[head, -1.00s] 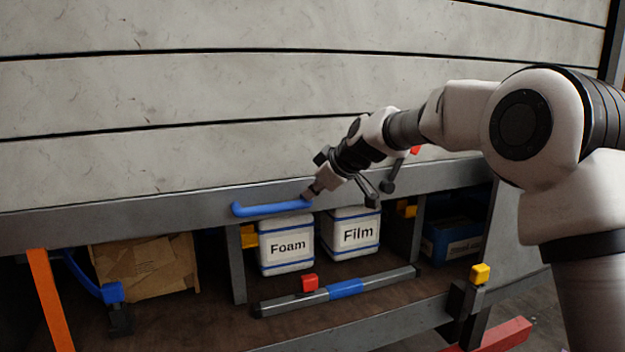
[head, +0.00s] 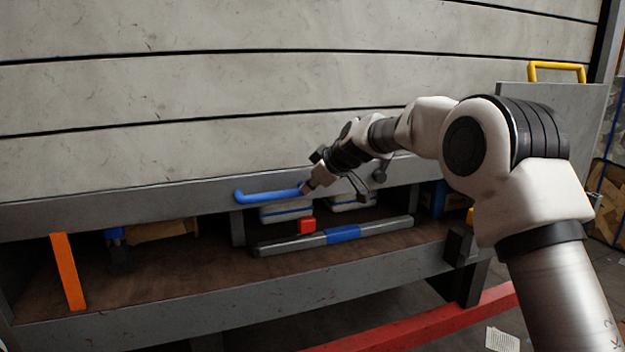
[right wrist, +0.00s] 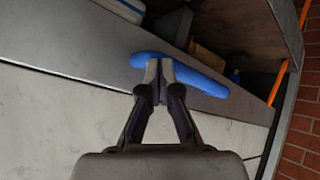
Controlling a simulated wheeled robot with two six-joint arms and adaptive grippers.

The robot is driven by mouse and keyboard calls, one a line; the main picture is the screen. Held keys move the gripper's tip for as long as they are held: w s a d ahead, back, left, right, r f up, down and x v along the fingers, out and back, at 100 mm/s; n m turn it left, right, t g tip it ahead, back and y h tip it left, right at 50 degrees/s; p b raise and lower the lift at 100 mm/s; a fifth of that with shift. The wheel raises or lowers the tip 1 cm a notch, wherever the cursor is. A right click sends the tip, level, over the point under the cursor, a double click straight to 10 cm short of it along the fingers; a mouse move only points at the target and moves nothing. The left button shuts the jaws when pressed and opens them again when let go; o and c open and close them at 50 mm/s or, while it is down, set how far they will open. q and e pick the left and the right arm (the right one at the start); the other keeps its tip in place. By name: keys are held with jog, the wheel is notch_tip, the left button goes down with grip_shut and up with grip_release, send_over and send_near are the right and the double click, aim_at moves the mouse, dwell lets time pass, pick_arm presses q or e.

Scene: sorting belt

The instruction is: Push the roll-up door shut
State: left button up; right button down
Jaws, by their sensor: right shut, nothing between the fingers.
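The roll-up door (head: 150,150) has pale slats and a grey bottom rail (head: 130,203). A gap shows between the rail and the shelf below. A blue handle (head: 262,196) is fixed on the rail. My right gripper (head: 306,187) is shut and empty, with its tips at the right end of the handle. In the right wrist view the closed fingertips (right wrist: 159,64) lie against or just over the blue handle (right wrist: 205,80); firm contact is hard to tell. My left gripper is not in view.
On the shelf (head: 190,262) lie a grey bar with a blue band (head: 342,234) and a red block (head: 307,226). Bins and a cardboard box (head: 165,230) are partly hidden behind the rail. An orange strip (head: 68,270) stands at left, a red beam (head: 420,325) below.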

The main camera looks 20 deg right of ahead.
notch_tip(320, 180, down, 18)
jog(key=b, duration=1.3)
jog(key=shift+w+r, duration=0.25)
jog(key=shift+w, duration=0.1)
